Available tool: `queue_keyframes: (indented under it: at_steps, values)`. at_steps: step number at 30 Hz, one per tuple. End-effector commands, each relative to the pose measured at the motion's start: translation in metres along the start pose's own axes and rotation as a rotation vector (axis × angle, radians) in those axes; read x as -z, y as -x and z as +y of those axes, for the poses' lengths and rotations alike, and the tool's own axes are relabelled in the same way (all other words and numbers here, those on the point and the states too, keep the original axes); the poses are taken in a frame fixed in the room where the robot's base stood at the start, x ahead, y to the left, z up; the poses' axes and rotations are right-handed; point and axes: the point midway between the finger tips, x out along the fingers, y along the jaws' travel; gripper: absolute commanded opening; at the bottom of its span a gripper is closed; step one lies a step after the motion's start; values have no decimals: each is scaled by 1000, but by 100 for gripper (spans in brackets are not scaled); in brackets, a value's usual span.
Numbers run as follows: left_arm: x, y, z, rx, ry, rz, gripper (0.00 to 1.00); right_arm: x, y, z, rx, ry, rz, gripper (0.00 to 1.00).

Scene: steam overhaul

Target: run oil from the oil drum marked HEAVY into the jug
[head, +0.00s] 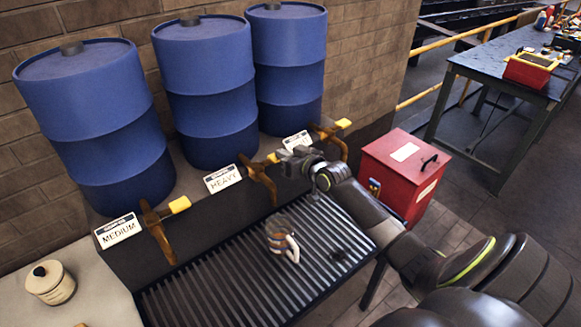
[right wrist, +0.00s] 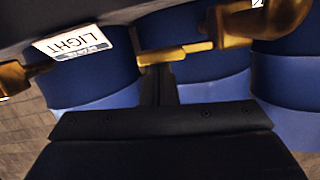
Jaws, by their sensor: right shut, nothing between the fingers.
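The HEAVY drum (head: 207,90) is the middle of three blue drums. Its white HEAVY sign (head: 222,179) is on the dark stand's front. Beside the sign is its brass tap (head: 260,182) with a yellow lever (head: 273,158); the wrist view shows a yellow lever (right wrist: 175,54) on a brass tap too. The jug (head: 278,238), brownish with a pale handle, stands on the grating below the HEAVY tap; I cannot tell if it is exactly under the spout. My right gripper (head: 286,154) is shut and empty, just right of the HEAVY lever; contact is unclear. My left gripper is out of view.
The MEDIUM tap (head: 158,232) is on the left, the LIGHT tap (head: 334,144) on the right behind my right gripper. The LIGHT sign (right wrist: 72,43) shows upside down in the wrist view. The slatted grating (head: 200,296) is mostly clear. A red box (head: 400,185) stands right; a lidded pot (head: 50,284) left.

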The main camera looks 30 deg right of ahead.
Motion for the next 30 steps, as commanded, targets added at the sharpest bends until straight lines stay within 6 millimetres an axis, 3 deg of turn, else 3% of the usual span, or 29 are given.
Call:
queue_keyframes:
  at_steps: [1,7,17,30]
  values:
    - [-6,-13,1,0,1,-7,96,-8,-6,3,7,-34,-3,0]
    - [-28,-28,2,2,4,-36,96,-19,-8,5,48,-199,-5,0]
    - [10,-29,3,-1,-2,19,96,-17,-7,4,53,-218,-5,0]
    - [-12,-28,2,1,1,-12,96,-17,-7,4,53,-217,-6,0]
